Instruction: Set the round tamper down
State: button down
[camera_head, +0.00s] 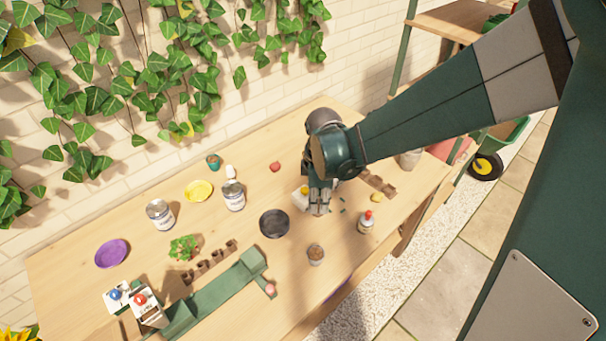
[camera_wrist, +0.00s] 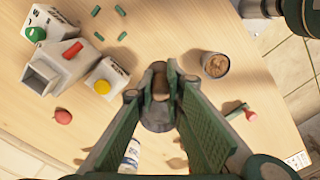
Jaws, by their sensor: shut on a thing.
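My gripper (camera_head: 319,197) points down over the table, to the right of the dark round pot (camera_head: 275,224). In the wrist view its fingertips (camera_wrist: 160,74) are closed around the round tamper, whose brown top (camera_wrist: 159,82) shows between them. The fingers hide most of the tamper. A dark rounded shape shows beneath it, and I cannot tell whether this is the tamper's lower end or the pot. I cannot tell if the tamper touches the table (camera_head: 335,130).
A soil-filled cup (camera_head: 316,255) stands near the front edge. A yellow-capped carton (camera_wrist: 104,82) and a red ball-like thing (camera_wrist: 63,117) lie left in the wrist view. A red-capped bottle (camera_head: 367,222) stands right.

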aim_at(319, 198)
jog(key=shift+r, duration=2.4)
jog(key=shift+w+a, duration=0.1)
jog(key=shift+w, duration=0.15)
jog(key=w+a, duration=0.3)
jog(key=w, duration=0.9)
jog(key=w+a+p, duration=0.1)
jog(key=w+a, duration=0.3)
jog(key=w, duration=0.7)
jog(key=w+a, duration=0.3)
jog(key=w, duration=0.9)
jog(key=shift+s+f, duration=0.2)
jog(key=shift+f, duration=2.35)
jog(key=shift+f, duration=0.1)
jog(key=shift+f, duration=3)
jog(key=shift+f+b, duration=0.4)
jog(key=shift+f, duration=1.5)
